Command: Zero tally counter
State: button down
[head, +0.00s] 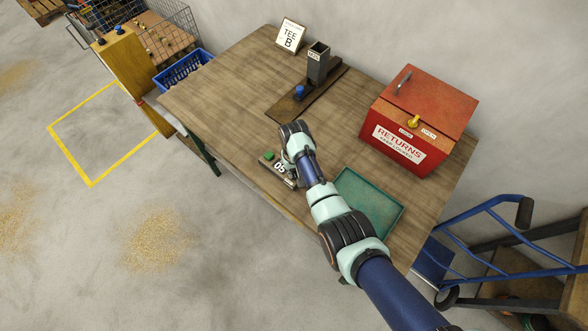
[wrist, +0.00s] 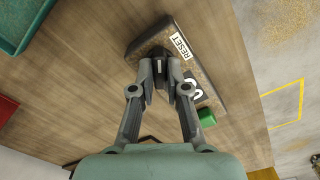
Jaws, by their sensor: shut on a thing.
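The tally counter (head: 285,181) lies on the workbench near its front edge, with a green button (head: 269,156) and a display that reads 05. In the wrist view the counter (wrist: 206,72) shows a RESET label (wrist: 181,46) and its green button (wrist: 207,117); my finger partly covers the display. My gripper (wrist: 160,66) is shut on a small dark reset knob (wrist: 159,52) beside the RESET label. The fingertips hide most of the knob, so its turn cannot be seen. In the head view my wrist hides the fingertips.
A green tray (head: 370,202) lies right of the counter. A red RETURNS box (head: 421,117) stands at the back right. A dark stand with a square tube (head: 318,66) and a TEE B sign (head: 290,36) are at the back. The bench's left part is clear.

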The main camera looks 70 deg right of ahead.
jog(key=n+p, duration=0.1)
jog(key=n, duration=0.5)
jog(key=shift+n, duration=0.3)
jog(key=n, duration=0.5)
jog(key=shift+n+p, duration=0.3)
jog(key=shift+n, duration=0.1)
jog(key=c, duration=1.2)
grip_release()
jog(key=shift+o, duration=0.2)
notch_tip(320, 180, up, 12)
